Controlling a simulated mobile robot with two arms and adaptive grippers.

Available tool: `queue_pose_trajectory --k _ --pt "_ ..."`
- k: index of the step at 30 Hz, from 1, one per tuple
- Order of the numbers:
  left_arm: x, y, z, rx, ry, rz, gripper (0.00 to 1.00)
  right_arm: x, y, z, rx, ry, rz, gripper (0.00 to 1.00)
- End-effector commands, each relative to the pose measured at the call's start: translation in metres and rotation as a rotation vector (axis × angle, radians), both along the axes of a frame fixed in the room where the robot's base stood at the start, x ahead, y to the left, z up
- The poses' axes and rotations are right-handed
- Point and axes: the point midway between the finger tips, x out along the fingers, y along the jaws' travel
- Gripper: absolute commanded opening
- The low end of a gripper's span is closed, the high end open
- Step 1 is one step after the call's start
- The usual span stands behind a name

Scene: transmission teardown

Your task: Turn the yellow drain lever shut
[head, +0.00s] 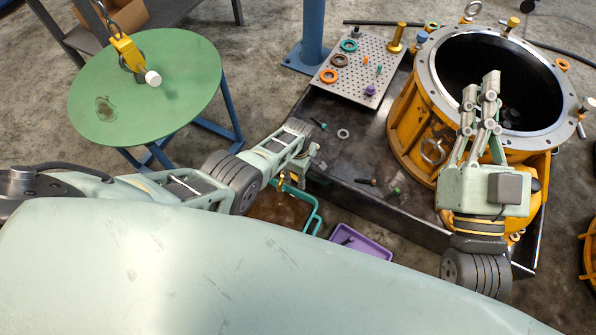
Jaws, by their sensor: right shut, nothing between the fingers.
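A small brass-yellow part (281,182) shows just under my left gripper, at the near left edge of the dark bench tray, above a green-rimmed drip pan (316,222). It may be the drain lever; most of it is hidden and I cannot tell its angle. My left gripper (308,148) is over this edge; I cannot tell whether its fingers are apart or touch the lever. My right gripper (481,92) is shut and empty, pointing away from me in front of the open mouth of the orange round housing (405,115).
The dark tray (335,180) holds loose bolts and a washer. A perforated plate (345,85) with coloured rings and a brass post stands behind. A purple bin (362,243) is on the floor. A green round table (190,85) is at left, with a yellow hoist hook (126,52) above it.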

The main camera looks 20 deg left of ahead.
Motion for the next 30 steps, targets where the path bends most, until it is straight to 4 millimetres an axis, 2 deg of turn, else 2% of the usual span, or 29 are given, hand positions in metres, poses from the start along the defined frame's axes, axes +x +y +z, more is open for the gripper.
queue_pose_trajectory --k 5,14,30 --pt "0.000 -0.001 0.004 -0.002 -0.001 0.000 0.33 0.000 0.000 0.000 -0.001 0.001 0.001 0.00" --pt "0.000 0.000 0.024 0.000 -0.001 0.000 0.33 0.000 0.000 0.000 0.000 0.000 0.001 0.00" --pt "0.000 0.000 0.073 0.000 0.000 0.001 0.33 0.000 0.000 0.000 0.000 0.000 0.001 0.00"
